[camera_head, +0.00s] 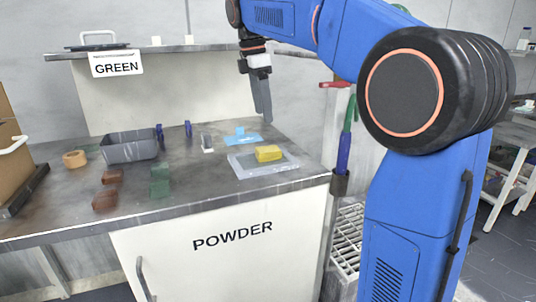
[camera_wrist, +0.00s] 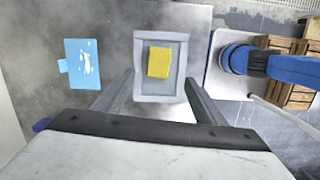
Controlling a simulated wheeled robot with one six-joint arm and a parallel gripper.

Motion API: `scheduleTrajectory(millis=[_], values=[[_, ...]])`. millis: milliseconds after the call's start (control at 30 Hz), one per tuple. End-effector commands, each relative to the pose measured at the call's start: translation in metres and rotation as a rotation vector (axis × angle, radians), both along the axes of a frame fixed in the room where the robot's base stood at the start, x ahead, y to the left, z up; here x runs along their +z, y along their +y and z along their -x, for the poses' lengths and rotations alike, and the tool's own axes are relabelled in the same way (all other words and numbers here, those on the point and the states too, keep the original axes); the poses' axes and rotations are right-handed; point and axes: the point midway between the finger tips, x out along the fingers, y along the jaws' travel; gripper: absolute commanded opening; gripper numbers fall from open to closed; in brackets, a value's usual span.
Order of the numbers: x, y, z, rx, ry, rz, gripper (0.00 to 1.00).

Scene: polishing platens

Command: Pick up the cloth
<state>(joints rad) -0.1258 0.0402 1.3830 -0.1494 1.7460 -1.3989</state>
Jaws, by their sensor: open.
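A yellow folded piece, which looks like the cloth (camera_head: 268,153), lies on a shallow grey tray (camera_head: 246,167) near the right front of the counter. In the wrist view the yellow cloth (camera_wrist: 158,63) lies inside the tray's rim (camera_wrist: 161,97), between the lines of my two fingers. My gripper (camera_head: 264,118) is open and empty, pointing down above the counter and apart from the cloth. In the wrist view my gripper (camera_wrist: 160,77) shows both fingers spread. A flat light-blue item with white marks (camera_head: 242,137) lies behind the tray; I cannot tell what it is.
A dark grey bin (camera_head: 130,150), a tape roll (camera_head: 75,159), brown blocks (camera_head: 105,200) and green blocks (camera_head: 159,182) stand on the counter's left and middle. A raised back shelf (camera_head: 170,49) bears the GREEN sign (camera_head: 116,64). The counter ends right of the tray.

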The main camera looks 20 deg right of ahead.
Motion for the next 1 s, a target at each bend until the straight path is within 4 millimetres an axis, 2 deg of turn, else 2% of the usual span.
scheduleTrajectory(millis=[100,300,633,900,1000], values=[[-0.022,-0.003,0.001,-0.002,0.004,0.001,0.65],[-0.054,-0.008,0.001,-0.001,0.002,0.0,0.65],[-0.077,-0.01,0.0,-0.001,0.001,0.0,0.65],[-0.112,-0.013,-0.002,-0.001,0.002,0.0,0.65],[-0.119,-0.014,-0.002,-0.001,0.001,0.0,0.65]])
